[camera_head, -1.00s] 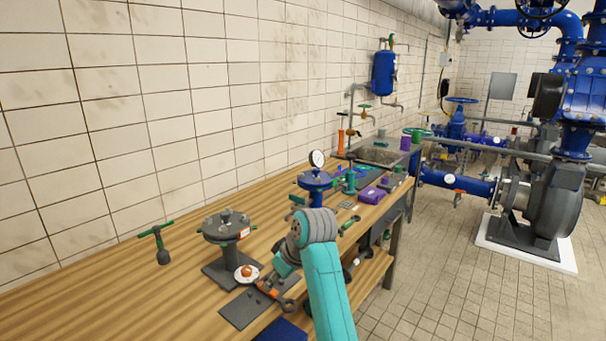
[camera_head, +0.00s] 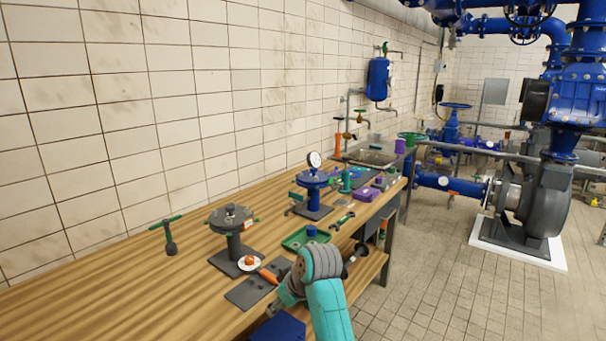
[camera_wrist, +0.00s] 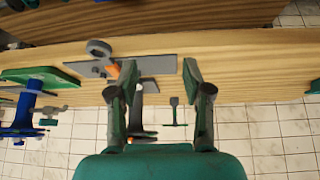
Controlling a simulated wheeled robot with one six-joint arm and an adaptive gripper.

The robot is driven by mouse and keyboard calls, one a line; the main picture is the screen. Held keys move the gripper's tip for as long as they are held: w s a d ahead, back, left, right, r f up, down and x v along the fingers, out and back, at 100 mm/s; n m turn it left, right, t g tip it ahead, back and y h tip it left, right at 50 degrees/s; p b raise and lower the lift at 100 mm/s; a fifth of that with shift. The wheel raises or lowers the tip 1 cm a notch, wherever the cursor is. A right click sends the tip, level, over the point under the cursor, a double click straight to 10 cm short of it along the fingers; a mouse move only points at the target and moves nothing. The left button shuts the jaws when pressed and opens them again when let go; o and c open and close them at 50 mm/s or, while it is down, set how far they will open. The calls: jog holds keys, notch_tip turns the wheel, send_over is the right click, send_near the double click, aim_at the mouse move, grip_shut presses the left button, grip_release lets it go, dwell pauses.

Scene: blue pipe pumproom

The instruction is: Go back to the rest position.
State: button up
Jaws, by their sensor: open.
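My gripper is open and empty in the wrist view (camera_wrist: 160,80), its two fingers apart above the edge of the wooden workbench (camera_head: 120,285). In the head view my arm reaches up from the bottom, and my gripper is mostly hidden behind the arm's grey joint. A dark grey mat (camera_head: 247,294) with an orange-handled tool (camera_head: 268,275) lies at the bench's front edge; the mat also shows in the wrist view (camera_wrist: 155,68).
A grey flanged stand (camera_head: 234,240), a T-handled tool (camera_head: 170,238), a green tray (camera_head: 301,240) and a blue valve with gauge (camera_head: 313,180) stand on the bench. A dark blue box (camera_head: 280,328) is close to my arm. Tiled floor (camera_head: 430,290) at right is clear.

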jog(key=s+d+f+m+t, duration=0.15)
jog(key=s+d+f, duration=0.3)
jog(key=f, duration=0.45)
jog(key=s+d+f+m+t, duration=0.1)
jog(key=s+d+f+m, duration=0.15)
jog(key=s+f, duration=0.45)
jog(key=s+d+f+m+t+h, duration=0.1)
jog(key=s+d+f, duration=0.4)
jog(key=s, duration=0.2)
jog(key=s+d+f+m+t+h, duration=0.1)
jog(key=s+d+f+t, duration=0.1)
jog(key=s+d+f, duration=0.45)
jog(key=s+d+r+m+t, duration=0.1)
jog(key=s+r+t, duration=0.1)
jog(key=s, duration=1)
jog(key=s+d+r+m+t+h, duration=0.1)
jog(key=s+d+r, duration=0.1)
jog(key=s+r, duration=0.7)
jog(key=s+d+r+m+t+h, duration=0.1)
jog(key=s+d+r+t, duration=0.1)
jog(key=s+r, duration=0.6)
jog(key=s, duration=0.4)
jog(key=shift+d+r+m+h, duration=0.25)
jog(key=shift+r+m+h, duration=0.05)
jog(key=shift+r, duration=0.1)
jog(key=shift+w, duration=0.1)
